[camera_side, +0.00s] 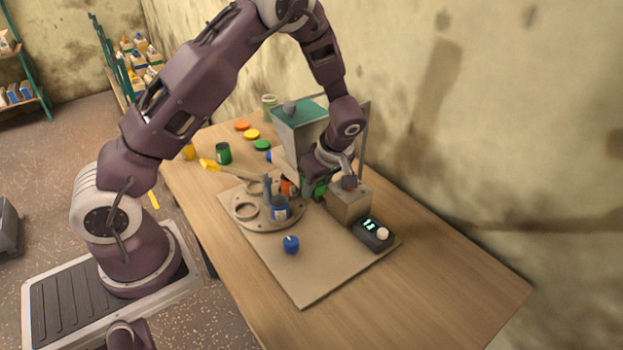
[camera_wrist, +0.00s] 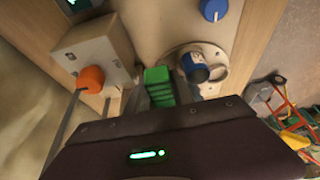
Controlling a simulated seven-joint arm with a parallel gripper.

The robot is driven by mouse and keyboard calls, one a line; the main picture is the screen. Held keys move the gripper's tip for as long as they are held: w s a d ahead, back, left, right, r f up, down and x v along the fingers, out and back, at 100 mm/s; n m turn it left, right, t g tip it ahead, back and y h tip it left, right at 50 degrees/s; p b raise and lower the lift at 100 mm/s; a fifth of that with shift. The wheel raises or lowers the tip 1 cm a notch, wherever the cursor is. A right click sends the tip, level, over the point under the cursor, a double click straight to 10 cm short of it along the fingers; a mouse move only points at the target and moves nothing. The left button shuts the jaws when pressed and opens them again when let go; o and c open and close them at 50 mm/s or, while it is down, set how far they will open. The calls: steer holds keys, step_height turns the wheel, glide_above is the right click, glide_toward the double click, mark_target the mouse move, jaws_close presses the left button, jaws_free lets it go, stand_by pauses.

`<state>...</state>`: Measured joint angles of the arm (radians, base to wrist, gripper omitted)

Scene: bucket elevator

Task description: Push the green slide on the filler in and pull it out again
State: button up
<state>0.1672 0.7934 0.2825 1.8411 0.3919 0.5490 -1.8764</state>
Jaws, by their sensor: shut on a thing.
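The filler (camera_side: 296,138) is a light hopper with a teal top, standing at the back of the board in the side view. Its green slide (camera_wrist: 158,84) shows as a ribbed green block in the wrist view, and a small part of it (camera_side: 320,187) shows low by the filler in the side view. My gripper (camera_wrist: 162,92) is shut on the green slide, one finger along each side of it. In the side view my wrist covers most of the fingers and slide. I cannot tell how far in the slide sits.
A round turntable (camera_side: 246,210) with a blue cup (camera_side: 280,209) stands left of the slide. A box (camera_side: 347,206) with an orange knob (camera_wrist: 91,79) is close on the other side. A blue knob (camera_side: 291,243) and display unit (camera_side: 373,236) are in front. Paint pots stand behind.

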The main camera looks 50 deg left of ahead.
steer(key=shift+d, duration=2.8)
steer(key=shift+a, duration=0.2)
steer(key=o, duration=0.9)
steer(key=shift+o, duration=0.2)
steer(key=a+r+v, duration=0.1)
steer(key=a+v, duration=0.1)
steer(key=v, duration=0.9)
steer(key=shift+r, duration=0.25)
